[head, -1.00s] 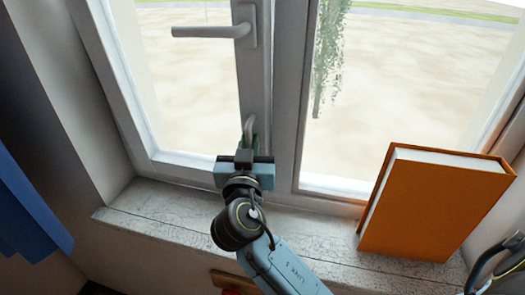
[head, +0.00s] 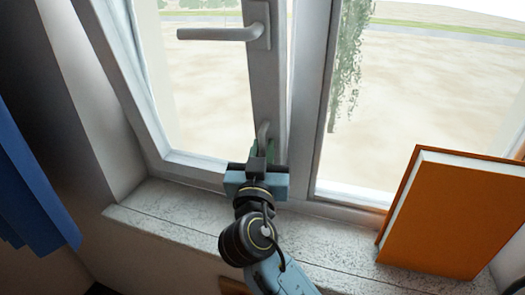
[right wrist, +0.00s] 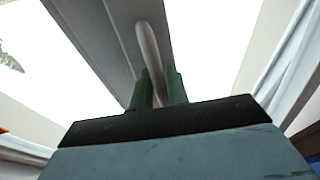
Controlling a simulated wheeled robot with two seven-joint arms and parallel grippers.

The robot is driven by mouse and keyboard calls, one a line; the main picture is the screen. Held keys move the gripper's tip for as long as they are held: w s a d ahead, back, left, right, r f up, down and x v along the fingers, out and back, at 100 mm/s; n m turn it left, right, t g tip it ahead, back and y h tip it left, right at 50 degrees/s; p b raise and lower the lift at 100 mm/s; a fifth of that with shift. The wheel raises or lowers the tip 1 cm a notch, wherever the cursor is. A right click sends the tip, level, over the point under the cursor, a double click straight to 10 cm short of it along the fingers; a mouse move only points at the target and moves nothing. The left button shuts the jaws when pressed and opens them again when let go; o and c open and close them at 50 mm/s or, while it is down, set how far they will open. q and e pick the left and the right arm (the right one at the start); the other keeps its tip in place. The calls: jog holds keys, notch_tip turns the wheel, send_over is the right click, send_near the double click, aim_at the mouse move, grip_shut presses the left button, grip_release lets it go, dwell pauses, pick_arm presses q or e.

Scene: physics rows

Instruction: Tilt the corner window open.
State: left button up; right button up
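The corner window's left sash (head: 266,95) has a white-grey frame. Its upper lever handle (head: 218,34) lies horizontal, pointing left. Lower on the same stile is a rounded grip handle (head: 263,132), which also shows in the right wrist view (right wrist: 148,45). My right gripper (head: 262,150) reaches up to this lower handle. In the right wrist view its green fingers (right wrist: 158,88) stand on either side of the handle and look closed on it. A narrow bright slit shows between the sash and the fixed post (head: 312,100) towards the top. My left gripper is out of view.
An orange book (head: 455,215) stands on the stone sill (head: 165,212) at the right, clear of my right gripper. A blue curtain (head: 30,190) hangs at the far left. The sill left of my right arm is bare.

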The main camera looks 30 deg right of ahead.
jog(key=b+v, duration=0.4)
jog(key=v, duration=0.9)
jog(key=shift+a+b, duration=0.2)
jog(key=shift+b, duration=0.1)
